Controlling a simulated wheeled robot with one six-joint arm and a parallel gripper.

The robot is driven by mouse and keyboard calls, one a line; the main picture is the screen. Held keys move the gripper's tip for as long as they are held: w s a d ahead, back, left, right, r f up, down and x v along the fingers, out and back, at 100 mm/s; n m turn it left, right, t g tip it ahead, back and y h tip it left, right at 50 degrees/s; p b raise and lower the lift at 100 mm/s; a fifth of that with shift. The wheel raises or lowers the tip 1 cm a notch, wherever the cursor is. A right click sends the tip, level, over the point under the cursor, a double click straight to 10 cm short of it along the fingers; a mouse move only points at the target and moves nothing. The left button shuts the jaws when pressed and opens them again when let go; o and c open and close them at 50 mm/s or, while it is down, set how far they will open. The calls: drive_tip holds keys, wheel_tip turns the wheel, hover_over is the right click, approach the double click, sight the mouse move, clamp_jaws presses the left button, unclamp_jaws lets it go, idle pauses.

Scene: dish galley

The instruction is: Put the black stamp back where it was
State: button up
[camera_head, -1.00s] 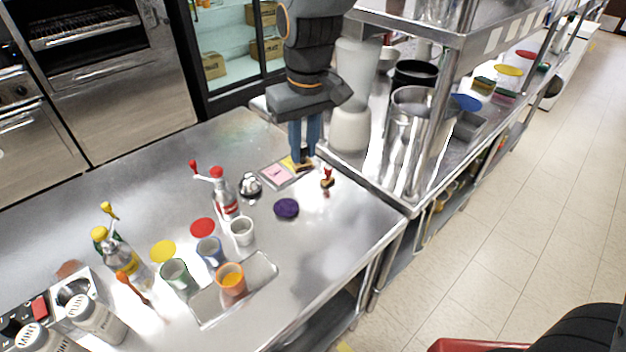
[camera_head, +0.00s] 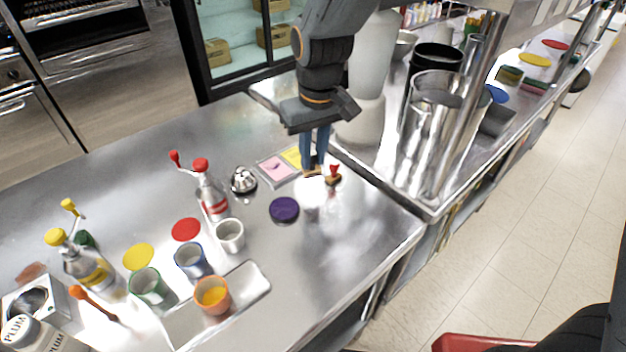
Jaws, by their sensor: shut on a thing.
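My gripper (camera_head: 314,168) points down over the far right part of the steel counter, its blue fingers shut on a small stamp (camera_head: 313,173). Only the stamp's tan wooden base shows at the fingertips; its handle and any black part are hidden between the fingers. I cannot tell whether the base touches the counter. A second stamp with a red handle (camera_head: 333,175) stands upright close by on the right. A pad or card with pink (camera_head: 273,168) and yellow (camera_head: 292,157) areas lies just left of the fingers.
A purple disc (camera_head: 284,210), a silver bell (camera_head: 243,180) and a red-topped bottle (camera_head: 211,192) are nearby. Cups and a tray (camera_head: 252,286) stand nearer the front. A shelf post and metal canisters (camera_head: 435,140) rise on the right. Counter right of the purple disc is clear.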

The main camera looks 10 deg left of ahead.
sight(313, 169)
drive_tip(key=shift+f+p, duration=0.7)
drive_tip(key=shift+f, duration=2.5)
drive_tip(key=shift+f, duration=0.1)
drive_tip(key=o, duration=0.8)
drive_tip(key=shift+o, duration=0.2)
drive_tip(key=r+b, duration=0.1)
drive_tip(key=r, duration=0.3)
drive_tip(key=r+b, duration=0.1)
drive_tip(key=r, duration=0.3)
drive_tip(key=s+d+r+b, duration=0.1)
drive_tip(key=r, duration=0.3)
drive_tip(key=shift+s+r, duration=0.1)
drive_tip(key=s+d+f+m, duration=0.2)
drive_tip(key=d, duration=0.7)
drive_tip(key=s+d+f+m, duration=0.2)
drive_tip(key=s+d+m, duration=0.1)
drive_tip(key=d, duration=0.6)
drive_tip(key=s+d+f+m, duration=0.2)
drive_tip(key=s+d+f, duration=0.1)
drive_tip(key=d, duration=0.6)
drive_tip(key=shift+h, duration=0.4)
drive_tip(key=shift+d+f, duration=0.1)
